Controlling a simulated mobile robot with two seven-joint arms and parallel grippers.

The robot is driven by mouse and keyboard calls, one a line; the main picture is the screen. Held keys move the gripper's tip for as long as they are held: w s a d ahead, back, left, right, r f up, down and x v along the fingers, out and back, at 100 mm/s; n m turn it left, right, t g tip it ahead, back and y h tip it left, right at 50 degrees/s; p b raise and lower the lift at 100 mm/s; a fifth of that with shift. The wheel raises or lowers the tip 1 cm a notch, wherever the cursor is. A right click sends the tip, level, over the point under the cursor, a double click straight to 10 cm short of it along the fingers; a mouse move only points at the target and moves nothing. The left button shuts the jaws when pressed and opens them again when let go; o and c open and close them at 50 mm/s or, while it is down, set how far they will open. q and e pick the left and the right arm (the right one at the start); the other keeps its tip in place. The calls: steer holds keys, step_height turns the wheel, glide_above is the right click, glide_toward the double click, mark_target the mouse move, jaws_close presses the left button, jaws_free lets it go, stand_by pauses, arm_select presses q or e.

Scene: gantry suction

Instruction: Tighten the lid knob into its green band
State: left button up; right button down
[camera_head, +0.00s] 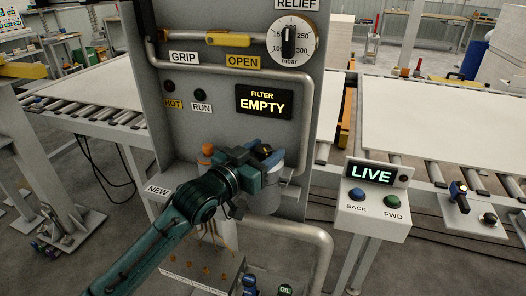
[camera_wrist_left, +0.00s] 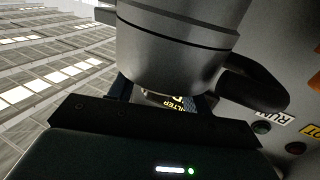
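My left gripper (camera_head: 264,158) is at the top of the grey filter canister (camera_head: 266,201), low on the front of the panel. The arm reaches it from the lower left. In the left wrist view the canister (camera_wrist_left: 178,58) fills the top of the picture, close to the dark gripper body (camera_wrist_left: 165,118). Parts of the fingers show beside the canister, but their tips are hidden. I cannot make out the lid knob or its green band, and cannot tell whether the fingers grip anything. My right gripper is in neither view.
The panel carries a display (camera_head: 263,102) reading FILTER EMPTY, a relief dial (camera_head: 289,43) and a yellow handle (camera_head: 228,39) by the OPEN label. An orange-topped item (camera_head: 207,150) stands left of the gripper. A LIVE control box (camera_head: 372,198) and roller conveyors (camera_head: 440,125) lie right.

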arm_select(q)
steer(key=shift+o, duration=0.7)
steer(key=shift+s+a, duration=0.15)
steer(key=shift+s, duration=0.05)
steer(key=b+v, duration=0.1)
steer(key=v, duration=1.1)
steer(key=shift+s+a+b, duration=0.25)
steer(key=shift+b, duration=0.15)
steer(key=shift+f, duration=0.1)
steer(key=s+a+f+n+g+y, duration=0.1)
steer(key=s+a+f+y, duration=0.1)
steer(key=s+f, duration=0.3)
steer(key=s+a+f+n+g+y, duration=0.1)
steer(key=s+f, duration=0.5)
steer(key=f, duration=0.8)
steer(key=s+a+f+n+g+y+p, duration=0.1)
steer(key=s+a+f+n+y, duration=0.1)
steer(key=s+f, duration=0.4)
step_height(320, 180, down, 4)
steer(key=shift+s+a+f+g+y, duration=0.2)
steer(key=shift+a+g+y, duration=0.25)
steer(key=shift+y, duration=0.75)
